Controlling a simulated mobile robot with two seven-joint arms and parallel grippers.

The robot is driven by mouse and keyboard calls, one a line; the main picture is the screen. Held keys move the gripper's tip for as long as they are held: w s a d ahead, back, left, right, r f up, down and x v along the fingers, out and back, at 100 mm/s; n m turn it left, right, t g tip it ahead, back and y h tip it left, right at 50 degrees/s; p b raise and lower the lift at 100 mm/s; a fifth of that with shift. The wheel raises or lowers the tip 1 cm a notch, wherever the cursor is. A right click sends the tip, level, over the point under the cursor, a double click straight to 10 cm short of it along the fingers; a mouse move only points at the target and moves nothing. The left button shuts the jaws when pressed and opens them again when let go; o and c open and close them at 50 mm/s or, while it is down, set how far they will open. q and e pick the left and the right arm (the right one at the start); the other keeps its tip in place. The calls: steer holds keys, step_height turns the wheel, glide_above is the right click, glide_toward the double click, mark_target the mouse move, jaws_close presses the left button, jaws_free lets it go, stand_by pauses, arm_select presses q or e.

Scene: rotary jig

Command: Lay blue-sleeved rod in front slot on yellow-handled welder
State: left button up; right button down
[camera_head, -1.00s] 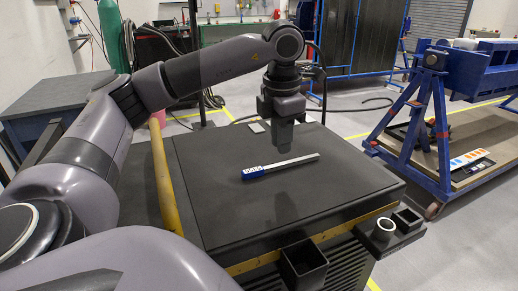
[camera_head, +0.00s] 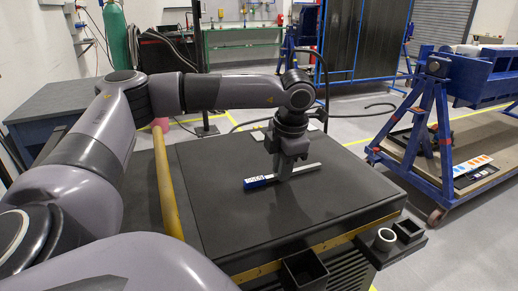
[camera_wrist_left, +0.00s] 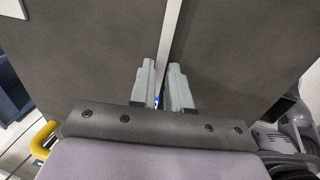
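The blue-sleeved rod (camera_head: 308,168), pale with a blue end (camera_head: 258,182), lies on the dark top (camera_head: 225,215) of the yellow-handled welder. A yellow handle (camera_head: 166,185) runs along its left side. My left gripper (camera_head: 284,177) points down at the rod's middle, hiding part of it. In the left wrist view its fingers (camera_wrist_left: 161,65) stand on either side of the rod (camera_wrist_left: 171,25), with a narrow gap between them; I cannot tell whether they press on it. A bit of blue shows between the fingers. My right gripper is not in view.
A dark square cup (camera_head: 304,270) sits at the welder's front edge. A white ring (camera_head: 385,239) and another square cup (camera_head: 408,229) sit at its front right corner. A blue steel stand (camera_head: 437,130) is at the right. The welder's top around the rod is clear.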

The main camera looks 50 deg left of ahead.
arm_select(q)
steer(key=shift+f, duration=0.2)
jaws_close()
steer(key=shift+r, duration=0.15)
